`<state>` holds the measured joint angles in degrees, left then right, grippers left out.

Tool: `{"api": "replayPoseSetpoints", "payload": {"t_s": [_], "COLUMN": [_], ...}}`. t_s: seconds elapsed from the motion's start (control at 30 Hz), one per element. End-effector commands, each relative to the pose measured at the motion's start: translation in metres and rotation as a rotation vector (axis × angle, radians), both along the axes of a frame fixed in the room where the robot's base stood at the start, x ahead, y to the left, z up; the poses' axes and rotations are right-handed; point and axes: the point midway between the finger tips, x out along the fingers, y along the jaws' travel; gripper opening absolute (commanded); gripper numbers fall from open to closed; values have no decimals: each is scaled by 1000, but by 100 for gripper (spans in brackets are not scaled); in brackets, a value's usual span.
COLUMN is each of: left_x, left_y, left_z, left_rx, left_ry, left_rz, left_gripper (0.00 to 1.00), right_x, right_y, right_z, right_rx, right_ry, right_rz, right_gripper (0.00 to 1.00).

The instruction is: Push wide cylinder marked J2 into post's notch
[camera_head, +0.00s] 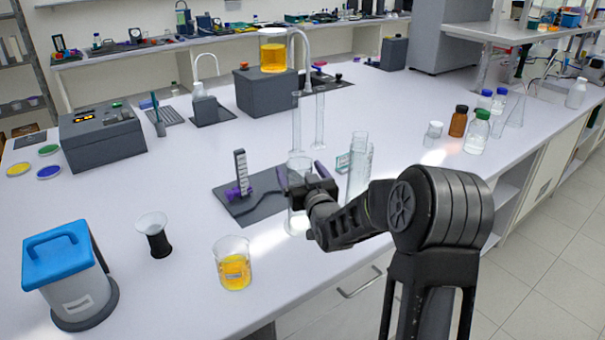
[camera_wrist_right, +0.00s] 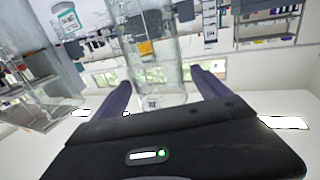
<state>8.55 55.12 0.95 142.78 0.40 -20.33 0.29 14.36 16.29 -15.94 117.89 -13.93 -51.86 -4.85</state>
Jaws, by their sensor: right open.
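The wide clear cylinder (camera_head: 297,222) stands upright on the bench at the right edge of a dark grey mat, partly hidden by my right gripper (camera_head: 303,180). In the right wrist view the cylinder (camera_wrist_right: 152,50) stands between the two purple fingers of my right gripper (camera_wrist_right: 163,88), which are open around it. A small dark mark shows near its end there, too small to read surely. The notch cannot be made out. My left gripper is not in view.
Clear tall cylinders (camera_head: 359,165) stand close to the right of my gripper. Two slim tubes stand behind it. A beaker of orange liquid (camera_head: 234,265) stands at the front left.

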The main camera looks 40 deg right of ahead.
Motion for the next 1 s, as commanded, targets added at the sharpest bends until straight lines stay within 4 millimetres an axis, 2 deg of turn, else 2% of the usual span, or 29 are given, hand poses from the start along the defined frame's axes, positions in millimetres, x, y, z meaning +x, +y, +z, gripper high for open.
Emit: {"api": "replayPoseSetpoints", "payload": {"t_s": [0.17,1.0], "left_x": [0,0], "left_y": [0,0], "left_z": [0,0], "left_rx": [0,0], "left_ry": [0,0], "left_rz": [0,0], "left_gripper": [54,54], "right_x": [0,0], "right_y": [0,0], "right_z": [0,0], "right_rx": [0,-1], "right_ry": [0,-1], "right_rz": [0,0], "right_gripper": [84,16]}}
